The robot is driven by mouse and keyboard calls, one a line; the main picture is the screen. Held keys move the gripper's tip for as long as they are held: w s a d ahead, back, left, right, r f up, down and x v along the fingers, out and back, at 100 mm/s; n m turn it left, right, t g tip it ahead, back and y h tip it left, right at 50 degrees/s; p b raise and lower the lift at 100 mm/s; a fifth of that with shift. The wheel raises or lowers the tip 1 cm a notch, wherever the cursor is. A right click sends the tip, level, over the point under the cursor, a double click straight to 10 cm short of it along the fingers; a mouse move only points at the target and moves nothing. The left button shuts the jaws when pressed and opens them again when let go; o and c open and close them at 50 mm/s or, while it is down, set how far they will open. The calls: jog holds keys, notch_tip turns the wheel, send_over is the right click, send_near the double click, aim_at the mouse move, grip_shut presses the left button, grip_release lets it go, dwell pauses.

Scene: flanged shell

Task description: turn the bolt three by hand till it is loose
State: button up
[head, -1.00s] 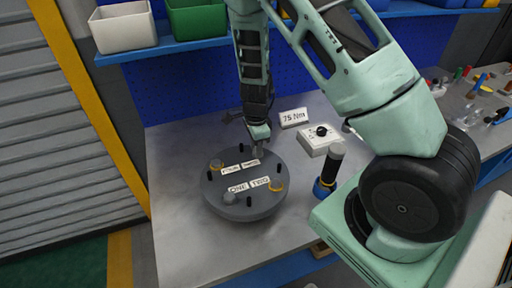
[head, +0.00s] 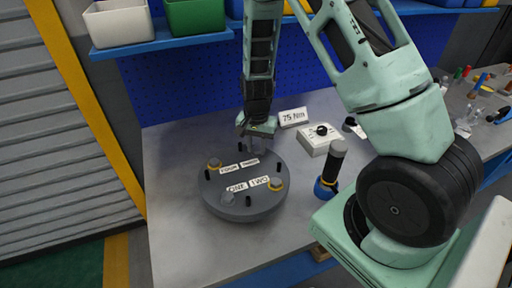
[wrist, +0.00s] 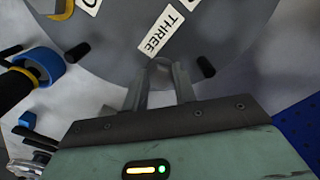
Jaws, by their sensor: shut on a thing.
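The flanged shell (head: 222,205) is a round dark grey plate on the bench with several bolts and black pegs. In the wrist view the label THREE (wrist: 162,32) lies just beyond my fingertips. My gripper (wrist: 162,77) is shut on bolt three (wrist: 160,63), a small grey head mostly hidden between the fingers. In the head view my gripper (head: 256,143) points down at the plate's far right edge, and bolt three cannot be made out there.
A black-handled tool in a blue holder (head: 325,188) stands right of the plate. A white box with a black knob (head: 319,140) and a 75 Nm sign (head: 293,117) are behind it. Bins (head: 118,25) sit on a blue shelf above. The bench's front left is clear.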

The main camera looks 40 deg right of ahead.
aim_at(258, 149)
jog(key=shift+o, duration=0.2)
jog(key=n, duration=0.2)
jog(key=n+b, duration=0.1)
jog(key=n, duration=0.1)
jog(key=shift+s+f, duration=0.15)
jog(key=shift+s, duration=0.05)
jog(key=shift+d+n, duration=0.1)
jog(key=shift+n, duration=1.6)
jog(key=shift+c, duration=0.2)
jog(key=o, duration=1)
jog(key=shift+r, duration=0.2)
jog(key=shift+w+r, duration=0.1)
jog(key=shift+r, duration=0.25)
notch_tip(258, 149, up, 16)
jog(key=b, duration=0.2)
jog(key=shift+r, duration=0.25)
